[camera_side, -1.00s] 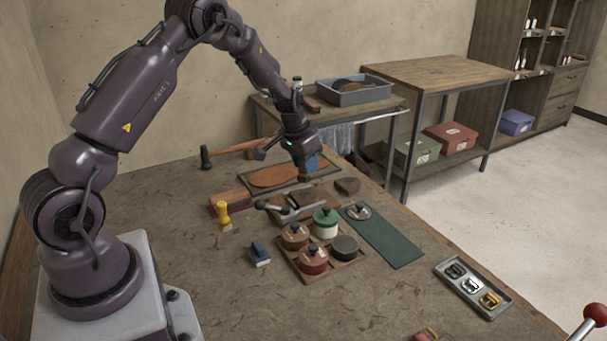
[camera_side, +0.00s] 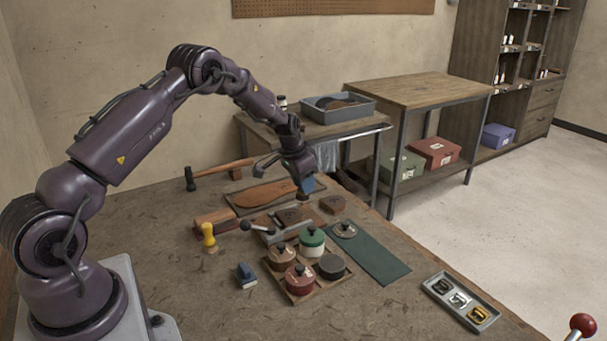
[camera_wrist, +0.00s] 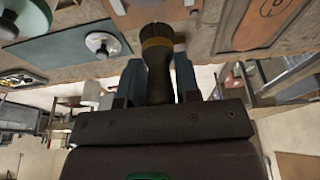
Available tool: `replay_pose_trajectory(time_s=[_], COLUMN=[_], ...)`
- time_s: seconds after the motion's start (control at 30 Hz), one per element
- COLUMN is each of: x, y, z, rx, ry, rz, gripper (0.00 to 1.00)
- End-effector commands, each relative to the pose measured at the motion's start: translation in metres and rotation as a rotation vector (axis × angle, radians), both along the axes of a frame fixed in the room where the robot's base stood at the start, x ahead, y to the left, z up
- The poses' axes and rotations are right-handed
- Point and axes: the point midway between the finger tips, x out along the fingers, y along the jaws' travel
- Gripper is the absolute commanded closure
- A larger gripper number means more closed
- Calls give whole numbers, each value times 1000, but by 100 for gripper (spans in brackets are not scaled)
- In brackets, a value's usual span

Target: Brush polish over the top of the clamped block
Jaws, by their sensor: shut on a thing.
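My gripper (camera_side: 305,185) is shut on a dark-handled brush (camera_wrist: 157,55) with a brass-coloured band, seen in the wrist view between the fingers. In the side view the gripper hangs just above and behind the brown clamped block (camera_side: 287,216). The clamp (camera_side: 268,236) has a lever with a dark knob on its left. Whether the bristles touch the block cannot be told. A tray of round tins (camera_side: 306,294) stands in front. One dark tin (camera_side: 331,266) has no knobbed lid on it. A knobbed lid (camera_side: 344,229) lies on the green mat (camera_side: 376,259).
A sole lies on a board (camera_side: 265,195) behind the clamp. A brown piece (camera_side: 332,204) sits right of it. The front left bench is clear.

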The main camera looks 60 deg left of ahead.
Motion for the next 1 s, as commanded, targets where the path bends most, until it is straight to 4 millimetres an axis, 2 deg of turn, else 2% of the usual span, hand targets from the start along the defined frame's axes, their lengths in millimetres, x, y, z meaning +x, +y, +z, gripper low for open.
replay_pose_trajectory(time_s=[0.37,1.0], x=[-1,-61], y=[0,4], z=[-39,-38], rx=[-1,-2], ry=[2,2], rz=[1,4], gripper=[93,93])
